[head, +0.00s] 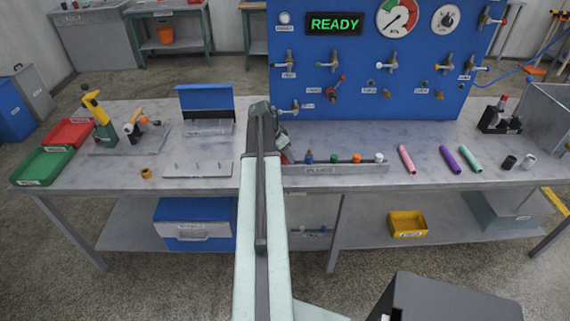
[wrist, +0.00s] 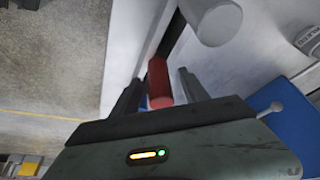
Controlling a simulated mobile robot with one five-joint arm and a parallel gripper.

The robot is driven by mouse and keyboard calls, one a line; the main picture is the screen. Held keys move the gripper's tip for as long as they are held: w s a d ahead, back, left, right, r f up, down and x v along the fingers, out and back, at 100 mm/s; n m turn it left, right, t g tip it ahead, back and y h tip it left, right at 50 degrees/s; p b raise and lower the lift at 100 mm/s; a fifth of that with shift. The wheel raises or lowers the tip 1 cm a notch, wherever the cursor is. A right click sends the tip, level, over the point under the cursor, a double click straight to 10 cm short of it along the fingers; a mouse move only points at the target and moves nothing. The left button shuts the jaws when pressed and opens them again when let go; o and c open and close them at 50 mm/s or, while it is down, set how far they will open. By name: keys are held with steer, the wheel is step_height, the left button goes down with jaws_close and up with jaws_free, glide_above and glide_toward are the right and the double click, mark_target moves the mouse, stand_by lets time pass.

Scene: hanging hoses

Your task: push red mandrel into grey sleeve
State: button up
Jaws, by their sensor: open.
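The red mandrel (wrist: 158,84) shows in the wrist view as a red cylinder between the two dark fingers of my gripper (wrist: 160,76). The fingers stand apart, with a visible gap on the right of the mandrel; contact on the left is unclear. A light grey cylinder (wrist: 212,20), which looks like the grey sleeve, lies just beyond the mandrel's far end, up and to the right. I cannot tell whether the two touch. In the head view my arm reaches over the bench and hides most of my gripper, the mandrel and the sleeve.
The grey bench (head: 330,185) carries a plug rack (head: 335,169), pink, purple and green hose pieces (head: 452,160) at right, and trays (head: 45,165) at left. A blue valve panel (head: 350,95) stands behind. The panel's display (head: 335,25) reads READY. A blue surface (wrist: 285,100) lies right of my fingers.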

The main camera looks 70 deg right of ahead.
jaws_close()
steer(key=shift+r+p, duration=0.55)
steer(key=shift+p, duration=0.2)
step_height(320, 180, up, 3)
steer(key=p, duration=0.3)
steer(key=shift+r, duration=0.2)
steer(key=w+a, duration=0.2)
steer(key=a, duration=0.5)
steer(key=w+a, duration=0.3)
steer(key=a, duration=0.5)
steer(key=shift+r+p, duration=0.25)
steer(key=shift+p, duration=0.2)
